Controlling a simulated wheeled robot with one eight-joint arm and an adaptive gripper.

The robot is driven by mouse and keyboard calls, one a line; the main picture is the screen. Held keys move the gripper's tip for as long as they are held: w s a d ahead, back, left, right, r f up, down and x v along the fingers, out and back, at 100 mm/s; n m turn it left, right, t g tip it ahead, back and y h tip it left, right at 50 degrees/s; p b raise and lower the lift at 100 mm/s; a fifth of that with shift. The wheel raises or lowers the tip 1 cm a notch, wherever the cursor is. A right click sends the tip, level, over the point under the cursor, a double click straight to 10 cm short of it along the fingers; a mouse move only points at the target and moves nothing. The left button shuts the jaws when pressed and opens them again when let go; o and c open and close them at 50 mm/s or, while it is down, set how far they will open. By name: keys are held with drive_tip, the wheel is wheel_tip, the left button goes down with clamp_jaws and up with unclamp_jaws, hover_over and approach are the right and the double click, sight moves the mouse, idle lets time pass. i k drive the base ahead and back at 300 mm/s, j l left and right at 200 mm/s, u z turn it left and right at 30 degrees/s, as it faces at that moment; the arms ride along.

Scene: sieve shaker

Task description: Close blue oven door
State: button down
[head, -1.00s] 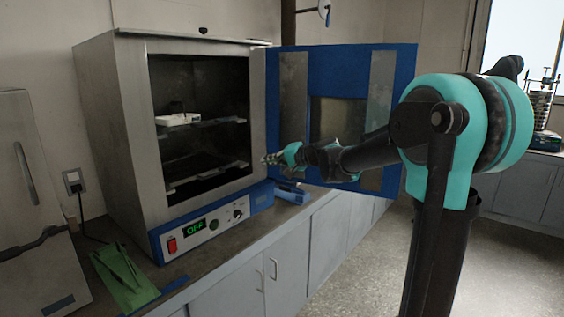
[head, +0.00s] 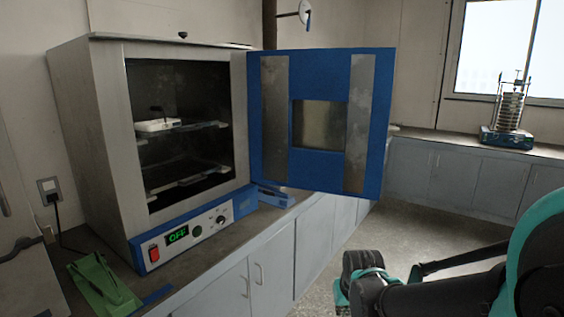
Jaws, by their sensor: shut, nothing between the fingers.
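The blue oven door (head: 276,125) stands wide open, swung out to the right of the oven (head: 90,150). Its inner face shows, with a small window and two metal strips. The oven's dark chamber (head: 190,100) is exposed, with shelves and a small white item (head: 157,125) on the upper shelf. My gripper (head: 343,300) is low at the bottom of the head view, below and apart from the door. It is shut and empty; its fingertips are partly hidden or cut off by the picture's edge.
A green object (head: 102,285) lies at the front left. A blue object (head: 272,196) lies under the door. A sieve shaker (head: 508,120) stands on the far counter. The floor between is open.

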sight(298, 135)
drive_tip(key=i+l+z, duration=0.5)
drive_tip(key=i+z, duration=0.15)
drive_tip(key=i+l+z, duration=0.1)
drive_tip(key=i+z, duration=0.2)
drive_tip(key=i, duration=0.15)
drive_tip(key=i+l+z, duration=0.1)
drive_tip(key=i+z, duration=0.25)
drive_tip(key=i, duration=0.9)
drive_tip(key=i+u, duration=0.25)
drive_tip(key=u, duration=0.15)
drive_tip(key=i+l+u, duration=0.1)
drive_tip(key=i+u, duration=0.25)
drive_tip(key=i+l+u, duration=0.1)
drive_tip(key=u, duration=0.3)
drive_tip(key=i+u, duration=0.15)
drive_tip(key=u, duration=0.3)
drive_tip(key=i+l+u, duration=0.1)
drive_tip(key=u, duration=0.3)
drive_tip(key=l+u, duration=0.2)
drive_tip(key=u, duration=0.25)
drive_tip(key=i+l+u, duration=0.15)
drive_tip(key=u, duration=0.25)
drive_tip(key=l+u, duration=0.25)
drive_tip(key=u, duration=0.2)
drive_tip(key=i+l+u, duration=0.1)
drive_tip(key=l+u, duration=0.3)
drive_tip(key=i+l+u, duration=0.1)
drive_tip(key=l+u, duration=0.15)
drive_tip(key=u, duration=0.2)
drive_tip(key=l+u, duration=0.4)
